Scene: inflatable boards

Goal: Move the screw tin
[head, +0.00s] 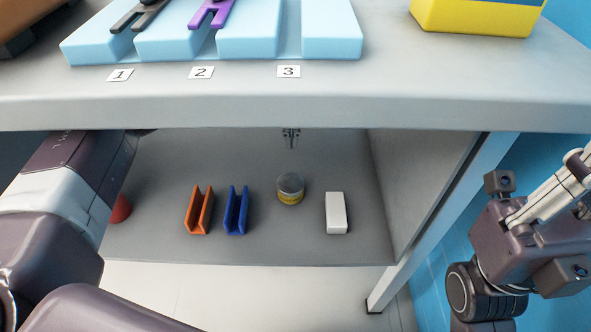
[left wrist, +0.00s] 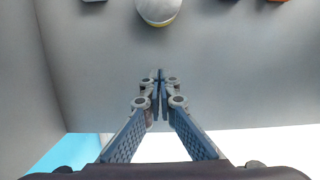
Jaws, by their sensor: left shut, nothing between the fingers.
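The screw tin (head: 290,189) is a small round tin with a grey lid and a yellow side. It stands upright on the lower shelf in the head view, and part of it shows at the top edge of the left wrist view (left wrist: 158,10). My left gripper (head: 291,143) hangs below the upper board's edge, farther back than the tin. Its fingers (left wrist: 157,80) are shut, empty and apart from the tin. The rest of that gripper is hidden by the upper board. Part of my right arm shows at the right of the head view; its fingers do not show.
On the lower shelf (head: 250,252), an orange channel piece (head: 198,212) and a blue one (head: 236,212) stand left of the tin, a white block (head: 336,212) right. A red object (head: 121,209) is partly behind my left arm. The upper board (head: 440,100) overhangs the shelf.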

